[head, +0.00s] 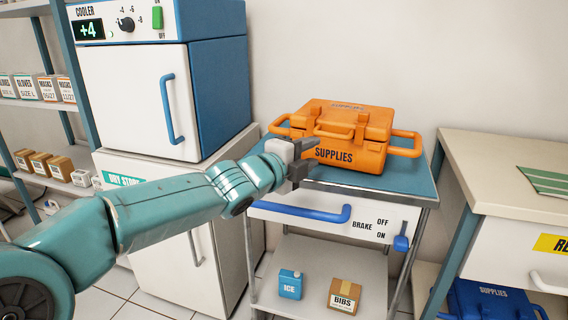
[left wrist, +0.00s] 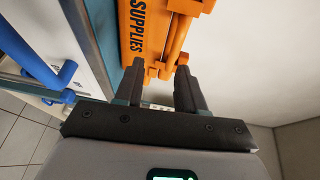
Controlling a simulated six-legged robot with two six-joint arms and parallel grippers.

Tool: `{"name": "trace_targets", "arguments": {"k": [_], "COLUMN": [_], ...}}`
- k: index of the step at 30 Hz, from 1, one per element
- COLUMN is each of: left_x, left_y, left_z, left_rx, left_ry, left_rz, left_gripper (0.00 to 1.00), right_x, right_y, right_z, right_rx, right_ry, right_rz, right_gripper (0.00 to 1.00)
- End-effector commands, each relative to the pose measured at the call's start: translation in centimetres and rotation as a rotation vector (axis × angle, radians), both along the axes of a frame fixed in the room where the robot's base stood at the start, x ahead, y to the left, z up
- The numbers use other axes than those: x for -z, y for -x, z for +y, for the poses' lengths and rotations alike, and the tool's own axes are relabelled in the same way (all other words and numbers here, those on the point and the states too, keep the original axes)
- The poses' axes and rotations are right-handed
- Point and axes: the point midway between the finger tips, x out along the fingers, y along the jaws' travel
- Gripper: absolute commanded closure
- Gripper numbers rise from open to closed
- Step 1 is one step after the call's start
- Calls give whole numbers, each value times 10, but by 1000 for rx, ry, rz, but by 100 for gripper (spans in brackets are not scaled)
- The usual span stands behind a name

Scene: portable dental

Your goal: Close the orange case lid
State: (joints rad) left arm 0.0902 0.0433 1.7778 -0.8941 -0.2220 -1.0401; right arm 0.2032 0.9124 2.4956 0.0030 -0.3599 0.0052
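The orange case (head: 350,157), marked SUPPLIES, stands on the blue top of the cart. Its lid (head: 345,117) lies down over the body; I cannot tell whether it is fully shut. My left gripper (head: 304,165) is at the case's front left corner in the head view. In the left wrist view its two fingers (left wrist: 161,78) are apart, with the case (left wrist: 140,40) just beyond the tips and nothing clearly held. Whether the fingers touch the case is unclear. My right gripper is not in view.
The cart (head: 410,186) has a blue drawer handle (head: 300,212) and a lower shelf with an ICE pack (head: 290,285) and a BIBS box (head: 344,296). A cooler (head: 135,100) stands left, a white counter (head: 510,165) right. A blue case (head: 490,300) sits low at right.

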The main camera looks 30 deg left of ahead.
Motion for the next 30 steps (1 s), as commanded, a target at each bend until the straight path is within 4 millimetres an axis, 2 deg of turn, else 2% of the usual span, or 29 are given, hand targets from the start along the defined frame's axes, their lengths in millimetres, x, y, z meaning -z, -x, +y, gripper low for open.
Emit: {"name": "trace_targets", "arguments": {"k": [1,6,12,17,30], "left_x": [-5,-10,-11,-10,-10], "left_y": [15,57,86,94,94], "left_z": [3,7,10,10,10], "left_rx": [-3,-3,0,2,3], "left_ry": [-1,-1,-1,1,0], "left_rz": [-3,-5,-7,-7,-8], "left_gripper": [61,61,61,61,61], "right_x": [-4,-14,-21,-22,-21], "right_y": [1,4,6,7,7], "right_z": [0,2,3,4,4], "right_rx": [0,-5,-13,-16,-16], "right_ry": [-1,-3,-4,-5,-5], "right_rz": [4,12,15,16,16], "right_gripper": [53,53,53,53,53]}}
